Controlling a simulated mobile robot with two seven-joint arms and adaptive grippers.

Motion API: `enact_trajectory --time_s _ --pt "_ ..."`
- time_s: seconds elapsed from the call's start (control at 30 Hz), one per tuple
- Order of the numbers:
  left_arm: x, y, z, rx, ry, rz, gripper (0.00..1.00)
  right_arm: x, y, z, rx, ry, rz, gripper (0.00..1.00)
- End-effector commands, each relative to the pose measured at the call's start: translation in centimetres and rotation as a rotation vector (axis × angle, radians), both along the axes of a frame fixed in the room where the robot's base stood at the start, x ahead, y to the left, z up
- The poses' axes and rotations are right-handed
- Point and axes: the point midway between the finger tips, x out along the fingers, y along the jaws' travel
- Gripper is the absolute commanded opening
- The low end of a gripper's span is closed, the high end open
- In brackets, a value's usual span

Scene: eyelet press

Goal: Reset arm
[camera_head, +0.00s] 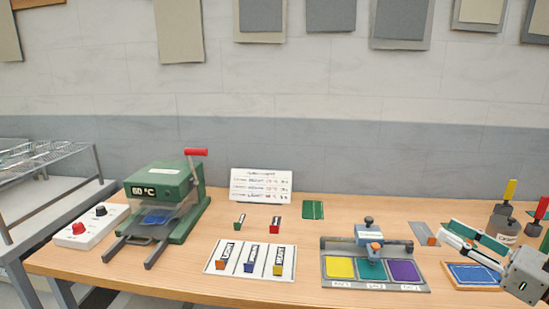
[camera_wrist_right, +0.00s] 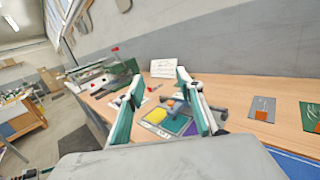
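My right gripper (camera_head: 446,232) is at the right edge of the head view, above the right end of the table. Its two green-and-white fingers are spread, with nothing between them. In the right wrist view the gripper (camera_wrist_right: 160,78) also shows open and empty, with the fingers pointing away over the table. My left gripper is not in the head view. A green press (camera_head: 178,192) with a "60 °C" display and a red handle (camera_head: 196,152) raised at its top stands at the left of the table, far from my right gripper.
A grey fixture (camera_head: 375,287) with yellow, green and purple pads stands left of my right gripper. A white card (camera_head: 240,265) holds several labelled pieces. A blue mat (camera_head: 470,275), weights (camera_head: 503,222) and a control box (camera_head: 90,226) are also on the table. A rack (camera_head: 50,155) stands left.

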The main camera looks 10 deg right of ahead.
Motion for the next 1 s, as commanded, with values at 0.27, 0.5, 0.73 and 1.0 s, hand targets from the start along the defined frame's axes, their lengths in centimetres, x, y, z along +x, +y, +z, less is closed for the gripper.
enact_trajectory --time_s 0.27,0.5,0.73,1.0 --pt "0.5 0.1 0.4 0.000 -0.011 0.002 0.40 -0.2 -2.1 -5.1 0.457 0.127 -0.259 0.37" --pt "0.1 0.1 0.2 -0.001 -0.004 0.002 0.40 -2.8 -3.1 -13.1 1.007 0.280 -0.570 0.37" --pt "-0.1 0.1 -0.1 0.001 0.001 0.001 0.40 -7.9 -0.4 -21.7 1.510 0.425 -0.888 0.37" --pt "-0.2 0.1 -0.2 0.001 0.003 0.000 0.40 -12.8 3.9 -26.7 1.819 0.517 -1.134 0.37"
